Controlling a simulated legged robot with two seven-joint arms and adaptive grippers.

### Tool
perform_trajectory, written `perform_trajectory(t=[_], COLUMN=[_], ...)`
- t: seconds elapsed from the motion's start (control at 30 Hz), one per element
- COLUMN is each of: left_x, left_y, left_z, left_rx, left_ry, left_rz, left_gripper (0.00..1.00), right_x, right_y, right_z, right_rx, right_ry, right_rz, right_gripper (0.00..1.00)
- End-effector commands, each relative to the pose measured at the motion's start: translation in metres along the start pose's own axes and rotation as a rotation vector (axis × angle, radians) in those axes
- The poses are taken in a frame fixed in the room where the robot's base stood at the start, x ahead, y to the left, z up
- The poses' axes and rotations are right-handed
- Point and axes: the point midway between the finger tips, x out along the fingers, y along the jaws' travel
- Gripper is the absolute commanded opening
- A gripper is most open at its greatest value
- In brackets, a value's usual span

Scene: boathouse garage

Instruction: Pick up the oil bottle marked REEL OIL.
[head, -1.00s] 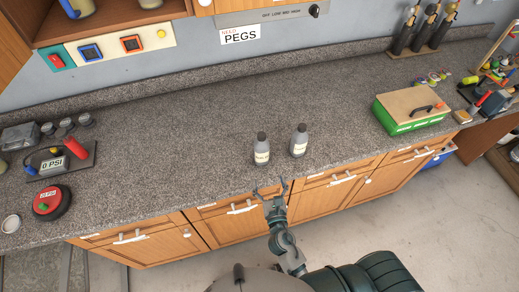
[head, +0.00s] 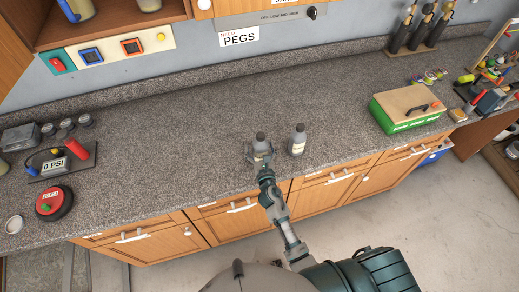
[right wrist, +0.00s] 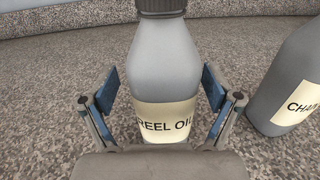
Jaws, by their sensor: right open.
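The REEL OIL bottle (right wrist: 165,70) is grey with a dark cap and a cream label, and stands upright on the counter. In the right wrist view it is between the open fingers of my right gripper (right wrist: 162,100), with gaps visible at the sides. In the head view the same bottle (head: 260,142) stands at the counter's front, with my right gripper (head: 261,157) around its lower part. A second grey bottle (head: 298,140) stands just to its right; its label in the right wrist view (right wrist: 293,90) begins "CHAI" and is cut off. My left gripper is not in view.
The speckled counter (head: 200,130) is clear behind and left of the bottles. A green box with a wooden lid (head: 408,107) stands to the right.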

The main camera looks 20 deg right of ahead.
Motion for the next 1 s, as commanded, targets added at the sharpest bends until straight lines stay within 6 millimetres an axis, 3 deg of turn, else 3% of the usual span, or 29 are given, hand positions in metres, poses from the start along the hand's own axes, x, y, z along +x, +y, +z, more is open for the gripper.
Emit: perform_trajectory(t=[0.17, 0.4, 0.47, 0.5, 0.77, 1.0], left_x=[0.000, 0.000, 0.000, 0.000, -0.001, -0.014], left_y=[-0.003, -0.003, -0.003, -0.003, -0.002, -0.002], left_z=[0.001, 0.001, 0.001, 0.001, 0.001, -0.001], left_rx=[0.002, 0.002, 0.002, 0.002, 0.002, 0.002], left_ry=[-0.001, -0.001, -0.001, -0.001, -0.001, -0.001], left_rz=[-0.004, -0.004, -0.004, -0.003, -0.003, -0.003], left_gripper=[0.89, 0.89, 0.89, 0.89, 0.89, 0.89], right_x=[-0.001, 0.000, 0.000, 0.000, 0.000, 0.000], right_y=[-0.001, -0.001, -0.001, 0.000, 0.000, 0.000], right_z=[0.000, -0.001, 0.000, 0.001, 0.002, 0.025], right_rx=[0.001, 0.001, 0.000, 0.000, 0.000, -0.002], right_ry=[0.000, 0.001, 0.001, -0.001, -0.001, -0.004], right_rz=[0.000, 0.000, 0.000, 0.000, 0.000, 0.002], right_gripper=[0.86, 0.26, 0.11, 0.09, 0.09, 0.09])
